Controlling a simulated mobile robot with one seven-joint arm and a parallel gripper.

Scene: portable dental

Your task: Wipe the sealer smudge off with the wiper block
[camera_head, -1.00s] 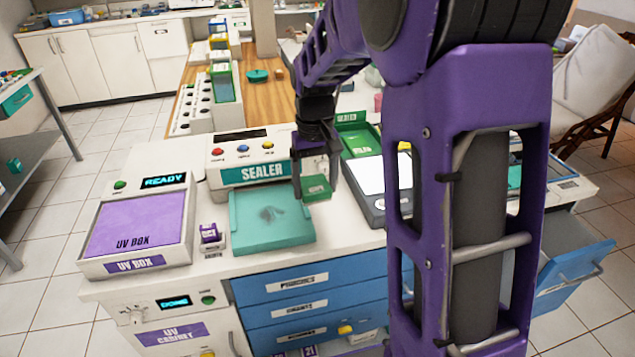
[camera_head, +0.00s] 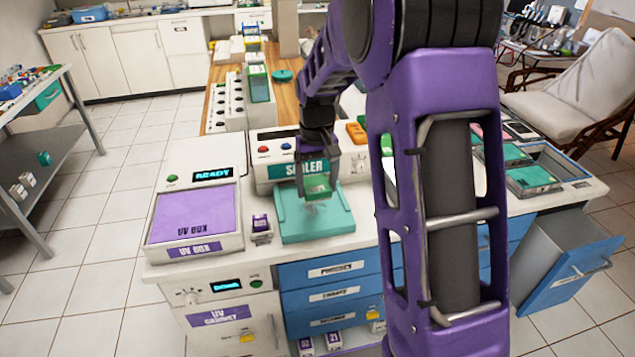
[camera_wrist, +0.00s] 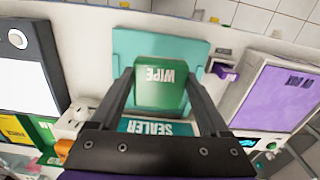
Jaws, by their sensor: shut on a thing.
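My gripper (camera_head: 317,182) is shut on the green wiper block (camera_head: 317,187), which shows the word WIPE in the wrist view (camera_wrist: 160,85). The block is over the teal plate (camera_head: 325,225) in front of the sealer (camera_head: 270,172). I cannot tell whether it touches the plate. The grey smudge (camera_head: 312,209) shows only in part on the plate, just below the block in the head view. In the wrist view the block hides the middle of the teal plate (camera_wrist: 125,45).
The purple-topped UV box (camera_head: 193,215) stands left of the sealer, with a small purple block (camera_head: 261,224) between them. My arm hides much of the counter's right side. A blue drawer (camera_head: 575,262) stands open at the right.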

